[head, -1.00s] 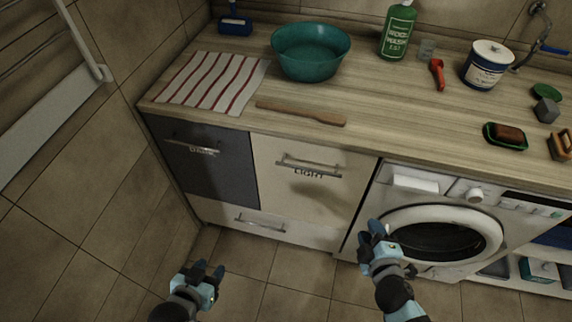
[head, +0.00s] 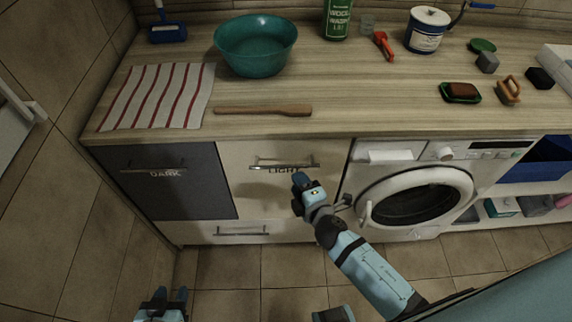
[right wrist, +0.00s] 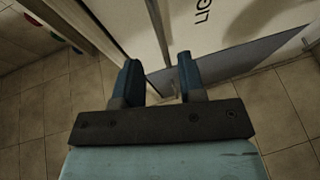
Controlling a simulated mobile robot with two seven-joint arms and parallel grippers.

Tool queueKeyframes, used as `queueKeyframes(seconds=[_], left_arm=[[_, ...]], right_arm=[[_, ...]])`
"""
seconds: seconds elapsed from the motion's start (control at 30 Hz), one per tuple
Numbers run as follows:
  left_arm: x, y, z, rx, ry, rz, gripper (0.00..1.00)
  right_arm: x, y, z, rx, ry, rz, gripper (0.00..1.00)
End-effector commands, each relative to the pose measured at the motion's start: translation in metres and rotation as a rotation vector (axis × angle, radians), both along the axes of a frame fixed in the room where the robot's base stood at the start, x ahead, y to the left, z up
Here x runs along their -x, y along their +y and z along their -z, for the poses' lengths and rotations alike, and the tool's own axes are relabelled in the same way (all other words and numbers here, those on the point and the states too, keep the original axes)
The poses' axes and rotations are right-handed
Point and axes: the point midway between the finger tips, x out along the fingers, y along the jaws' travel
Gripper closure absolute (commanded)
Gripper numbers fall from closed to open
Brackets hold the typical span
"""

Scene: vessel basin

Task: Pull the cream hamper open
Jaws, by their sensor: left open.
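The cream hamper (head: 240,185), labelled LIGHT, is shut, its front flush in the cabinet. Its metal bar handle (head: 270,164) runs across the top of the front. My right gripper (head: 301,182) is in front of the hamper, just below the handle's right end; contact cannot be made out. In the right wrist view its two fingers (right wrist: 157,78) stand apart with nothing visible gripped between them. Part of the LIGHT label shows beyond them. My left gripper (head: 163,297) is open and empty, low over the floor at the bottom left.
The grey DARK hamper (head: 180,195) is on the left, a low cream drawer (head: 200,234) below. A washing machine (head: 370,185) stands right. The counter (head: 350,110) above holds a teal bowl (head: 256,55), a wooden paddle (head: 250,110) and a striped towel (head: 160,95).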

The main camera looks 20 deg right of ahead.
Motion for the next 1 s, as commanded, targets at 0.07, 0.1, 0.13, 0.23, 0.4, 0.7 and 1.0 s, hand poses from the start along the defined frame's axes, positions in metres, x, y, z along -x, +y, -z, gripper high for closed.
queueKeyframes(seconds=[0.07, 0.1, 0.13, 0.23, 0.4, 0.7, 1.0], left_arm=[[0.0, 0.0, -0.002, -0.001, -0.002, 0.0, 0.57], [0.0, 0.0, -0.002, -0.002, -0.002, 0.0, 0.57], [0.0, 0.001, -0.001, -0.003, -0.002, 0.001, 0.57], [0.0, 0.002, -0.001, -0.005, 0.0, 0.001, 0.57], [0.001, 0.002, 0.0, -0.007, 0.001, 0.001, 0.57], [0.001, 0.003, 0.001, -0.008, 0.003, 0.0, 0.57], [0.001, 0.003, 0.001, -0.009, 0.004, 0.0, 0.57]], right_arm=[[-0.019, 0.002, 0.002, 0.0, -0.002, 0.0, 0.63], [-0.027, 0.003, 0.003, 0.0, -0.001, 0.0, 0.63], [-0.033, 0.004, 0.005, 0.001, -0.001, 0.001, 0.63], [-0.05, 0.006, 0.008, 0.0, 0.0, 0.001, 0.63], [-0.069, 0.009, 0.013, -0.002, 0.0, 0.0, 0.63], [-0.076, 0.009, 0.015, -0.001, 0.001, 0.0, 0.63], [-0.076, 0.009, 0.015, -0.001, 0.001, 0.0, 1.0]])
